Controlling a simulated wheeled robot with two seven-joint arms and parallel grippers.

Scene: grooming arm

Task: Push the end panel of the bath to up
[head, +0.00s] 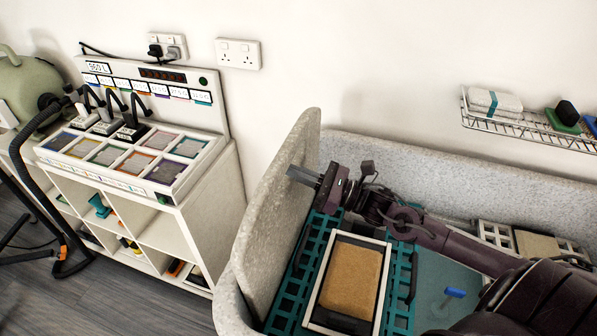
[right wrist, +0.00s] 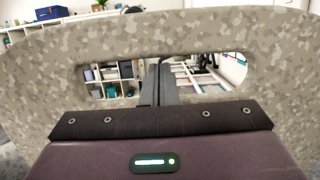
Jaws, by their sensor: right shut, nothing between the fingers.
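The bath's end panel (head: 283,200) is grey and speckled. It stands close to upright, a little tilted, at the left end of the bath (head: 235,305). In the right wrist view the panel (right wrist: 165,28) fills the width and has a long rounded slot, with shelves visible through it. My right gripper (head: 302,175) is shut and empty at the panel's inner face. Its fingers (right wrist: 160,82) line up with the middle of the slot. I cannot tell whether the tips pass into it or touch the panel. My left gripper is out of view.
A teal rack with a framed brown pad (head: 350,278) lies inside the bath below my right arm. A wire shelf (head: 535,128) hangs on the back wall. A white cabinet with a control console (head: 130,155) stands left of the bath, across a gap of floor.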

